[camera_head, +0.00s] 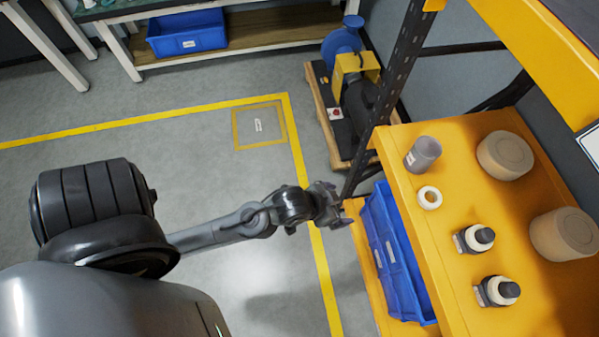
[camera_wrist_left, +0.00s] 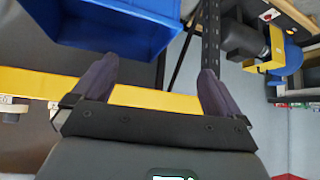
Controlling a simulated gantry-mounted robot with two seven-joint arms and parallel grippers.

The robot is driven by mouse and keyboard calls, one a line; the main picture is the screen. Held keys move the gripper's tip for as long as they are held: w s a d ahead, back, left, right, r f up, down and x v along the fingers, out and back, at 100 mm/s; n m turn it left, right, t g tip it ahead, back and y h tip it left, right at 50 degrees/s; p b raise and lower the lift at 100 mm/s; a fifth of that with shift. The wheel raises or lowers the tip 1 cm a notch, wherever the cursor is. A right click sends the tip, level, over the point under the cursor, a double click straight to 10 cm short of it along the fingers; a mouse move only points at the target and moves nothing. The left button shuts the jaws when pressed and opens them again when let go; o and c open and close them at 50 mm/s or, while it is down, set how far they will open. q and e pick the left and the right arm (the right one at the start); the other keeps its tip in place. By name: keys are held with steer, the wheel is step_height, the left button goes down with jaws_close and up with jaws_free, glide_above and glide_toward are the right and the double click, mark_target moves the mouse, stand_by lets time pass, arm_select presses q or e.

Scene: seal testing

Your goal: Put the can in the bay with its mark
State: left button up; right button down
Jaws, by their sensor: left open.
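A grey cylinder (camera_head: 422,154) with a small pale label stands on the yellow upper shelf in the head view; it looks the most like a can. I cannot tell which place is the marked bay. My left gripper (camera_head: 333,206) is open and empty, to the left of the shelf and the cylinder. In the left wrist view its two dark fingers (camera_wrist_left: 155,88) are spread wide with nothing between them, with a yellow shelf edge (camera_wrist_left: 150,97) beyond. My right gripper is not in view.
A blue bin (camera_head: 392,255) sits on a lower level. A dark upright post (camera_head: 398,75) stands behind. A yellow-outlined square (camera_head: 259,126) marks the open floor.

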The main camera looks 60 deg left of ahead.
arm_select(q)
steer(key=s+a+g, duration=0.1)
steer(key=s+g, duration=0.3)
steer(key=s, duration=0.6)
steer(key=shift+s+a+f+m+g+y, duration=0.2)
steer(key=shift+s+m+g+y, duration=0.1)
